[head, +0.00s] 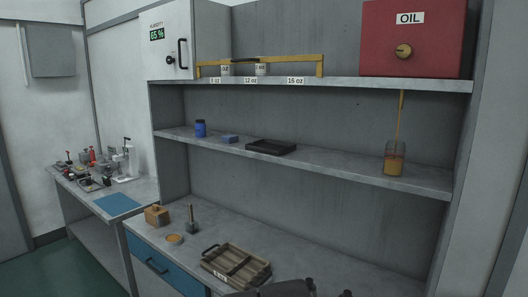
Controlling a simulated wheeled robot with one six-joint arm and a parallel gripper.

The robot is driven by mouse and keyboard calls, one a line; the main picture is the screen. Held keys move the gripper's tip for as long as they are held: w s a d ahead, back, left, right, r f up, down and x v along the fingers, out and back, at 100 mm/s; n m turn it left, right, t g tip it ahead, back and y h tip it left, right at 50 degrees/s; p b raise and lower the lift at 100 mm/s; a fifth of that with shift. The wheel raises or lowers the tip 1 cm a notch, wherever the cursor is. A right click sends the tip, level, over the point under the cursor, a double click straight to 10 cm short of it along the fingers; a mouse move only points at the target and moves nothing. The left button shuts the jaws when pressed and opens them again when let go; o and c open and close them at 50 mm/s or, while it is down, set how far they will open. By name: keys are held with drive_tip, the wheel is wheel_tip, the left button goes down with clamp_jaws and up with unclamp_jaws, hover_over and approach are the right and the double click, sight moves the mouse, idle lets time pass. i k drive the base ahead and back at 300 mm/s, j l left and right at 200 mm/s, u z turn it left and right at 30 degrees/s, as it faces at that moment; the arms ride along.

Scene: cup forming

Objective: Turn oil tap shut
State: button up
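The red oil tank (438,36), marked OIL, stands on the top shelf at the right. Its round brass tap knob (403,51) sits on the front face under the label. A thin amber stream of oil (399,120) runs from the spout below the shelf edge. It falls into a clear container (394,158) on the middle shelf, which holds amber liquid. Dark parts of my arm show at the bottom edge, well below the tap. My gripper's fingers cannot be made out, and nothing touches the knob.
A yellow rack (260,65) with cups stands left of the tank. A black tray (271,147), a blue jar (200,128) and a blue block (230,139) sit on the middle shelf. A wooden crate (235,264) lies on the lower counter. The space before the knob looks clear.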

sight(404, 51)
drive_tip(key=z, duration=1.25)
